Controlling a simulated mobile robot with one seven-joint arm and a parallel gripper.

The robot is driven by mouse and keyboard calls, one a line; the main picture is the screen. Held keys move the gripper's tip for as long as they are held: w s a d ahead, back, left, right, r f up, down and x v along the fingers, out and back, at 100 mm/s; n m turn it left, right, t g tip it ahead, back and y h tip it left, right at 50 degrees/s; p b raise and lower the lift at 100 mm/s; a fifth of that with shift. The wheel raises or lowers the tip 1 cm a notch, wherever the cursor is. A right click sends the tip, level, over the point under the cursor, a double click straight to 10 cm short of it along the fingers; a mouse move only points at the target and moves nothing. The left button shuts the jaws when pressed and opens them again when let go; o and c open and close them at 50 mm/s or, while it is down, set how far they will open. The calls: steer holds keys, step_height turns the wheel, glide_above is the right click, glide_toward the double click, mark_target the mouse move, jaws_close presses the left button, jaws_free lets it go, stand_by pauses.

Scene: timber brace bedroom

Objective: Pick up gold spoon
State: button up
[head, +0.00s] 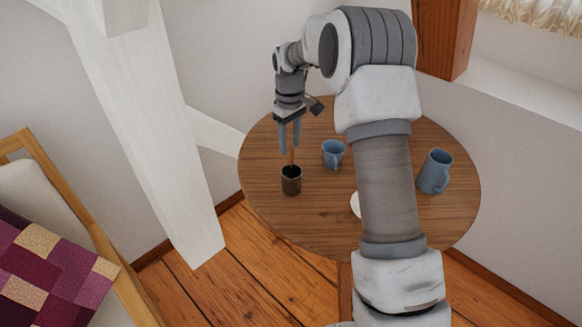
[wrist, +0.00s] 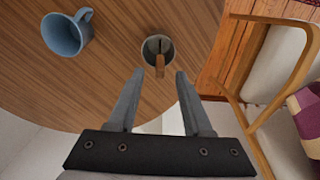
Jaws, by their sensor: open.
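The gold spoon (head: 291,157) stands upright in a small dark cup (head: 291,182) near the left edge of the round wooden table. In the wrist view the spoon (wrist: 160,65) shows as a short golden-brown handle rising from the cup (wrist: 148,47); its lower end is hidden inside. My gripper (head: 289,148) points down above the cup, its fingers open and empty. In the wrist view the fingertips (wrist: 159,73) lie on either side of the handle's top end in the picture. I cannot tell whether either finger touches it.
A light-blue mug (head: 333,152) stands right of the dark cup, and a taller blue pitcher (head: 435,172) stands farther right. A pale dish (head: 355,205) is partly hidden behind my arm. A white timber brace (head: 150,130) rises left of the table (head: 310,228). A wooden chair (head: 110,255) is at lower left.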

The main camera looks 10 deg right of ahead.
mark_target(291, 164)
steer(key=f, duration=0.5)
steer(key=shift+s+d+f+b, duration=0.1)
steer(key=shift+s+f+b, duration=0.1)
steer(key=shift+b, duration=0.2)
jaws_close()
steer(key=shift+r, duration=0.1)
